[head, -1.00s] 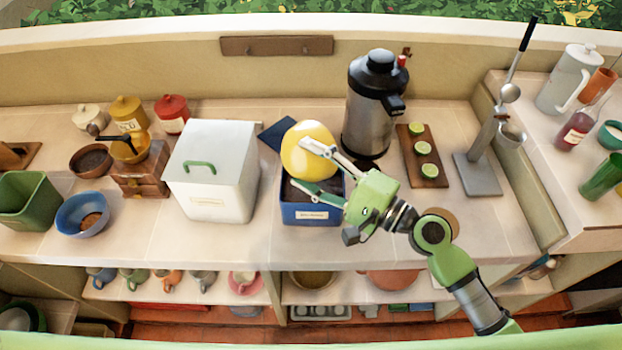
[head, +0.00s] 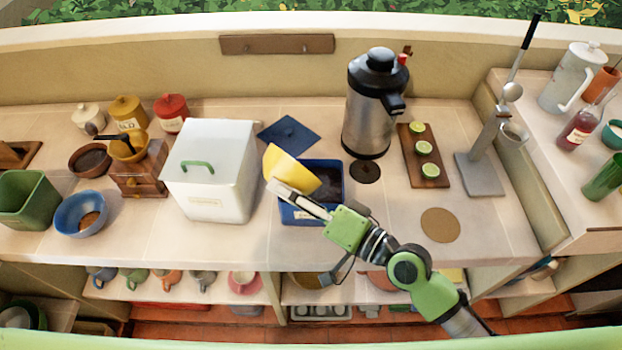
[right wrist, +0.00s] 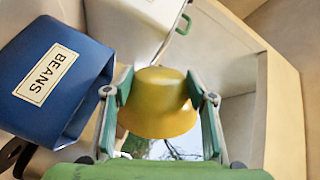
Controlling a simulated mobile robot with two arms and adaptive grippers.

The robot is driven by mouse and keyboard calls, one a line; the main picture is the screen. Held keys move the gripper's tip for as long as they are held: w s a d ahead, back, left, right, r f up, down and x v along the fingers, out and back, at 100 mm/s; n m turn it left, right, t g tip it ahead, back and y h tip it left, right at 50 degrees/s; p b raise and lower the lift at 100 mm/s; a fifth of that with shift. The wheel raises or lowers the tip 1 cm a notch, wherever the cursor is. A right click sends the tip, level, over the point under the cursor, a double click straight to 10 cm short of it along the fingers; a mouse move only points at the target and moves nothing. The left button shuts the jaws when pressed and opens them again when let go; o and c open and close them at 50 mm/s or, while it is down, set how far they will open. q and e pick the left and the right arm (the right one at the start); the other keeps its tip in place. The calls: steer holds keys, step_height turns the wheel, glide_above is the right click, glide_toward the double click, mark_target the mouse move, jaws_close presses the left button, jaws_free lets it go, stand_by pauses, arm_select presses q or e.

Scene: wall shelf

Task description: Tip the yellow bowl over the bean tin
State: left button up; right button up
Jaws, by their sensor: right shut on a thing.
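The yellow bowl (head: 289,168) is tilted on its side above the left part of the blue bean tin (head: 298,215). My right gripper (head: 284,188) is shut on the bowl. In the right wrist view the bowl (right wrist: 158,103) sits between both fingers of the gripper (right wrist: 160,112). The tin (right wrist: 70,85), labelled BEANS, is to the left there. In the head view the tin is open with dark contents, and the bowl covers part of its opening. I cannot see inside the bowl. My left gripper is not in view.
A white lidded box (head: 212,172) stands left of the tin. A blue square lid (head: 289,135) lies behind it. A steel flask (head: 372,105) and a board with limes (head: 413,165) stand to the right. The counter near the round brown mat (head: 440,225) is clear.

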steer(key=shift+s+a+r+n+p, duration=0.15)
steer(key=shift+r+n+p, duration=0.2)
steer(key=shift+n+p, duration=0.3)
steer(key=shift+n, duration=0.35)
steer(key=shift+f+n+h, duration=0.4)
steer(key=shift+f+n, duration=0.1)
steer(key=shift+f, duration=0.25)
steer(key=shift+s+a+f+n+t+h+p, duration=0.25)
steer(key=shift+s+a+n+p, duration=0.55)
steer(key=shift+n, duration=0.6)
steer(key=shift+s+a+f+n+t+h+p, duration=0.2)
steer(key=shift+s+a+n+p, duration=0.5)
steer(key=shift+n, duration=0.7)
steer(key=shift+s+a+f+n+t+h+p, duration=0.2)
steer(key=shift+s+a+n+p, duration=0.35)
steer(key=shift+n+p, duration=0.65)
